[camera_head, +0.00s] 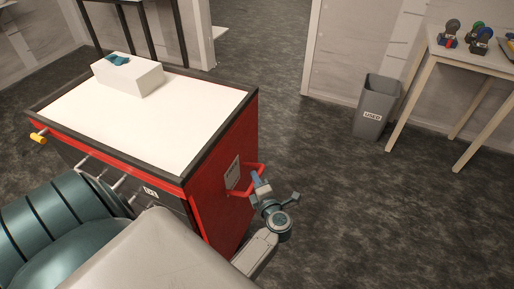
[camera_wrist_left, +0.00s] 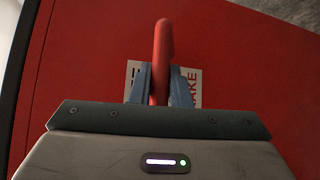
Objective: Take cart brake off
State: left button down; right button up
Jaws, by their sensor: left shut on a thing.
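The red cart (camera_head: 228,205) stands at the left of the head view, with a white top framed in dark grey. On its right side panel is a white label (camera_head: 232,173) and a red lever (camera_head: 262,167) that juts out. My left gripper (camera_head: 257,181) is at that lever. In the left wrist view the lever (camera_wrist_left: 161,52) runs between the two bluish fingers (camera_wrist_left: 160,85), which are shut on it. The label (camera_wrist_left: 194,82) behind is partly hidden by the lever and fingers; the letters "AKE" show. My right gripper is not in view.
A white box (camera_head: 140,82) with a teal item sits on the cart top. A yellow-ended knob (camera_head: 38,137) sticks out at the left. A grey bin (camera_head: 376,108) and a wooden table (camera_head: 460,55) stand at the back right. Dark floor right of the cart is clear.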

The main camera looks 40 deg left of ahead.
pick_arm(q)
jog(key=shift+a+r+p, duration=0.2)
jog(key=shift+r+p, duration=0.2)
jog(key=shift+r, duration=0.05)
dwell(0.4)
jog(key=c, duration=1.4)
grip_release()
jog(key=shift+o, duration=0.2)
jog(key=shift+f, duration=0.1)
